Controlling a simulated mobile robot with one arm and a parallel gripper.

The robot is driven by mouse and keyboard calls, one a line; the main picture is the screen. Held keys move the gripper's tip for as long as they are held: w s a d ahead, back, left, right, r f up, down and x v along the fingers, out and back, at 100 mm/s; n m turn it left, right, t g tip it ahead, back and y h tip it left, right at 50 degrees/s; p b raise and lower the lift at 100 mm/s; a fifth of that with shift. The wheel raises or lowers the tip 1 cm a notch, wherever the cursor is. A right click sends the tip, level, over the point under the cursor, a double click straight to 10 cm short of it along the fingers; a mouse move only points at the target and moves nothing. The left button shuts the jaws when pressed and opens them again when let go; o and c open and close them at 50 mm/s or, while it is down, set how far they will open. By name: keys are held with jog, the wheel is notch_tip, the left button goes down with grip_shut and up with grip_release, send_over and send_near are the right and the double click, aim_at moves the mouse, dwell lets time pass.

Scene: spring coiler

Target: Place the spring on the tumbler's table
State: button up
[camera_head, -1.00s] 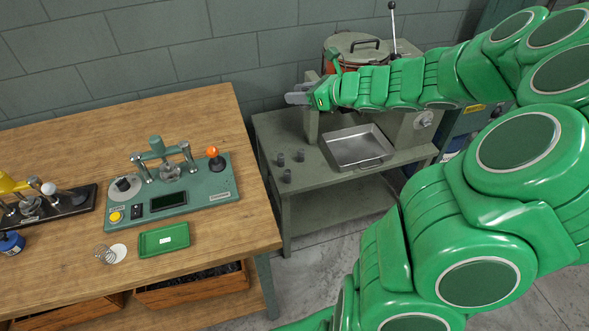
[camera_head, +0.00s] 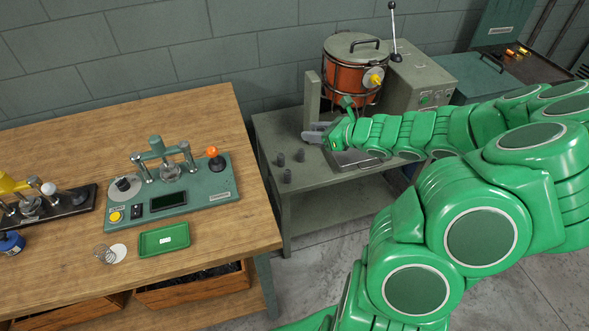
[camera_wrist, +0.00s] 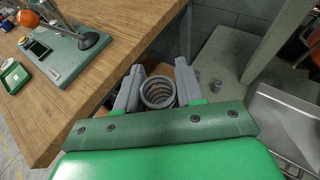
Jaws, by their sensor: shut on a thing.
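My gripper (camera_head: 312,136) is shut on a grey coil spring (camera_wrist: 157,92), which stands between its two fingers in the wrist view. In the head view the spring is too small to make out in the fingers. The tumbler (camera_head: 350,72), a red-orange drum with a grey lid, stands at the back of its grey-green table (camera_head: 272,133). The gripper shows in front of the drum, over the table's top in the picture; its height above it is hard to tell. The table's top (camera_wrist: 228,55) is right of the spring in the wrist view.
A metal tray (camera_head: 345,157) on the table is partly hidden by my arm. Several small dark pegs, one here (camera_head: 287,176), stand at the table's left. The wooden bench (camera_head: 235,130) at left holds a green tester (camera_head: 205,185), a green tray (camera_head: 164,239) and another spring (camera_head: 103,254).

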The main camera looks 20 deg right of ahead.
notch_tip(320, 180, down, 18)
send_over(305, 174)
jog(key=s, duration=0.2)
jog(key=f, duration=0.7)
jog(key=shift+w+a+f, duration=0.1)
jog(key=shift+a+f, duration=0.15)
jog(key=shift+f, duration=0.1)
jog(key=shift+w+d+f, duration=0.2)
jog(key=shift+w+f, duration=0.6)
jog(key=shift+f, duration=0.1)
jog(key=shift+w+f, duration=0.1)
jog(key=shift+f, duration=1.5)
jog(key=shift+f, duration=0.15)
jog(key=o, duration=1)
jog(key=shift+o, duration=0.2)
